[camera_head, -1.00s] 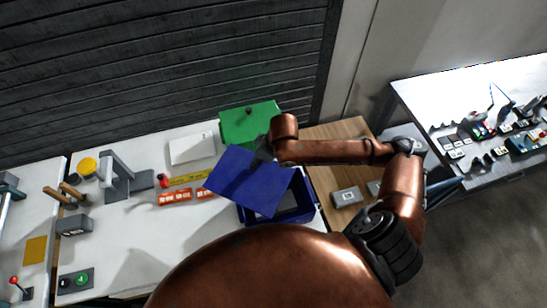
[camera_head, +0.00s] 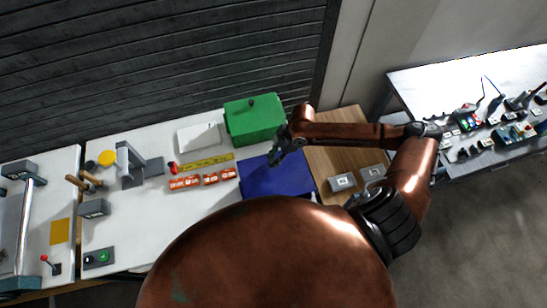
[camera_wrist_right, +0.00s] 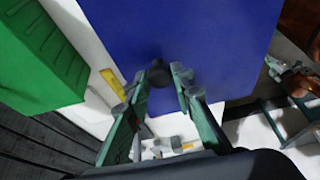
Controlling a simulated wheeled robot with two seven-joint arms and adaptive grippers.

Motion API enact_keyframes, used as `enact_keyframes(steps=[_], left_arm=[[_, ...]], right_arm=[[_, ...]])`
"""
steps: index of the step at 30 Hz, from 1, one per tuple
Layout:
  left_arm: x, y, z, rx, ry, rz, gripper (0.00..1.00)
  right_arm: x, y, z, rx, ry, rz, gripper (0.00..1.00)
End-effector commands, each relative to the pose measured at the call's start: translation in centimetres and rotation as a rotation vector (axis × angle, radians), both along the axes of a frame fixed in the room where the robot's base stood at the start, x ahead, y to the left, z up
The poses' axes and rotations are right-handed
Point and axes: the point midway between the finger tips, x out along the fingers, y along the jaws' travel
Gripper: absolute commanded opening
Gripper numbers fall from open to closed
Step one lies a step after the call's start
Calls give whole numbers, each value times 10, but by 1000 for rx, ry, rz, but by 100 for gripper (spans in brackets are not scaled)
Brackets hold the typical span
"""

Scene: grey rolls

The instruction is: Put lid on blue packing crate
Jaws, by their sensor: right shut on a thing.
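The flat blue lid (camera_head: 300,184) lies level over the spot of the blue packing crate, beside the wooden section of the table. It covers the crate, whose walls I cannot make out, so I cannot tell if the lid is fully seated. My right gripper (camera_head: 277,156) is above the lid's far part. In the right wrist view the lid (camera_wrist_right: 215,35) fills the upper middle. Its dark knob (camera_wrist_right: 158,74) sits between the fingers of my right gripper (camera_wrist_right: 160,86), which is shut on it. My left gripper is not identifiable in either view.
A green box (camera_head: 254,122) stands just behind the lid. To the left are a white flat case (camera_head: 198,137), a yellow strip (camera_head: 207,161) and orange labelled blocks (camera_head: 185,184). Grey boxes (camera_head: 342,182) lie on the wooden surface (camera_head: 343,155) at right.

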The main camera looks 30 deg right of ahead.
Motion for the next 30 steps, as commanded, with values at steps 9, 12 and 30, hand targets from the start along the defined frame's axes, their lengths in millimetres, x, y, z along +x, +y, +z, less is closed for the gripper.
enact_keyframes(steps=[9,12,30], left_arm=[[2,-1,5,0,-2,-1,0],[2,-1,0,-1,-3,-1,0],[4,-1,-24,-2,-5,-1,0]], right_arm=[[0,-1,-8,8,8,-2,0],[0,-1,-18,9,7,-3,0],[1,-1,-73,8,6,-3,0]])
